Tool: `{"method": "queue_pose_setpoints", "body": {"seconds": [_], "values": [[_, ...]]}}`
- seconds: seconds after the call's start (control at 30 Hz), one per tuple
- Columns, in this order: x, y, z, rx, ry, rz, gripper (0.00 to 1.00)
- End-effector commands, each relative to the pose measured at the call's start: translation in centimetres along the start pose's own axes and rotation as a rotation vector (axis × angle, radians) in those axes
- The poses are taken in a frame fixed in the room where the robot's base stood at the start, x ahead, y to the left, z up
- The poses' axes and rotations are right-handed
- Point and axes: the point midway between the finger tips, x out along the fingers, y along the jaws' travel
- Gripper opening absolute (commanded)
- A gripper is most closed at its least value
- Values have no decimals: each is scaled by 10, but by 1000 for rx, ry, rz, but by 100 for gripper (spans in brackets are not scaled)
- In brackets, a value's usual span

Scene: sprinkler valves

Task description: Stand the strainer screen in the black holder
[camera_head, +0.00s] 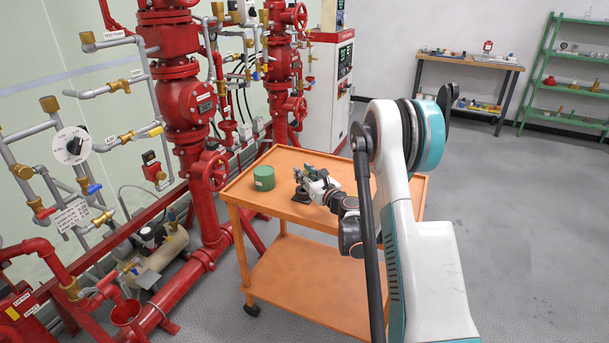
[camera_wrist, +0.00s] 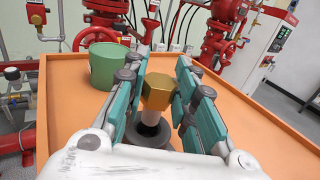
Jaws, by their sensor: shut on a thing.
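The strainer screen has a gold hex head (camera_wrist: 158,90) and a pale cylinder below it; it stands roughly upright between my fingers in the wrist view. My gripper (camera_wrist: 158,72) is shut on it, with a teal-sided finger on each side. The black holder (camera_wrist: 146,134) is directly below the screen, partly hidden by it and by my gripper. The screen's lower end overlaps the holder; I cannot tell whether it is inside or just above. In the head view my gripper (camera_head: 311,181) is low over the cart top, and the screen is not clearly visible.
A green round container (camera_wrist: 107,67) stands on the orange cart (camera_head: 250,206), left of my gripper; it also shows in the head view (camera_head: 263,178). Red valves and pipes (camera_head: 180,80) rise behind and left. The cart top right of my gripper is clear in the wrist view.

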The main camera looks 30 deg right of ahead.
Motion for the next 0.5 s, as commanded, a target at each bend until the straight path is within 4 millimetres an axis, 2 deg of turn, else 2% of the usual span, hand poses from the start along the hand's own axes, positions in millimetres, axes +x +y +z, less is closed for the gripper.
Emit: {"method": "queue_pose_setpoints", "body": {"seconds": [0.5], "values": [[0,0,-12,0,0,0,0]]}}
